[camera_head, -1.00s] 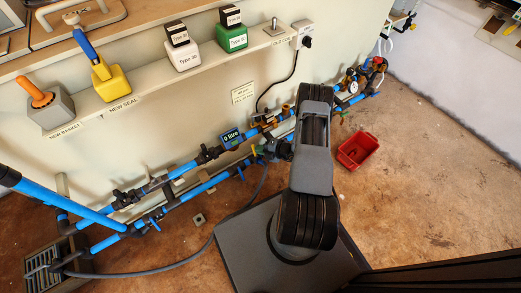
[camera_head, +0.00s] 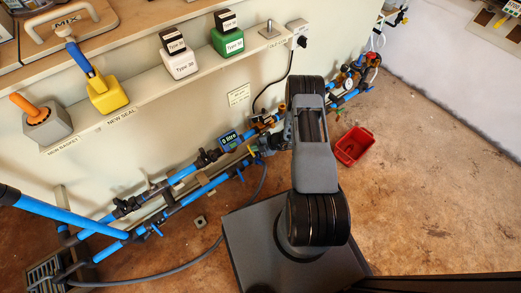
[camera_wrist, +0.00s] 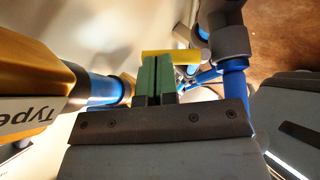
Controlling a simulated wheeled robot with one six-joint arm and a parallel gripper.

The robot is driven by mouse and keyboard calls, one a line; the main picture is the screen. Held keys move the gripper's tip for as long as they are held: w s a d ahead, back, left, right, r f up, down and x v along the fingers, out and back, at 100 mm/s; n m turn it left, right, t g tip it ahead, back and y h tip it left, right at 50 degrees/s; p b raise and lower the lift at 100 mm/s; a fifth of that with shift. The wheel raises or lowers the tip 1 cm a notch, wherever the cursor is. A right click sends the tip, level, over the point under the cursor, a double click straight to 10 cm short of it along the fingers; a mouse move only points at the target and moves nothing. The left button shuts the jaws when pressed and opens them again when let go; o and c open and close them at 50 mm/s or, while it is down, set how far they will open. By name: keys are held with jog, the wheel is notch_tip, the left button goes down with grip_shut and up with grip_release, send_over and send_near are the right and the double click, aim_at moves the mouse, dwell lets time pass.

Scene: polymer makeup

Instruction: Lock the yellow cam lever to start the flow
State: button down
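A yellow bar (camera_wrist: 170,57), which looks like the cam lever, lies just past my fingertips in the wrist view. My gripper (camera_wrist: 152,62) has its two green fingers together with only a thin dark line between them. The fingertips are at or very near the yellow bar; I cannot tell if they touch. In the head view a small yellow piece (camera_head: 252,151) shows on the blue pipework, just left of my arm's end. My fingers are hidden there behind my arm.
A orange-brown fitting with a "Type" label (camera_wrist: 35,95) and blue pipes (camera_wrist: 235,85) stand close on either side of my gripper. A small "0 litre" display (camera_head: 230,140) sits on the pipes. A red bin (camera_head: 354,146) stands on the floor at right.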

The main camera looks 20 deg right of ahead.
jog(key=shift+s+d, duration=0.1)
jog(key=shift+s, duration=0.05)
dwell(0.6)
jog(key=shift+s+d+f, duration=0.15)
jog(key=shift+s, duration=0.45)
jog(key=w+r+p+v, duration=0.1)
jog(key=p+v, duration=0.4)
jog(key=v, duration=0.9)
jog(key=shift+p, duration=0.3)
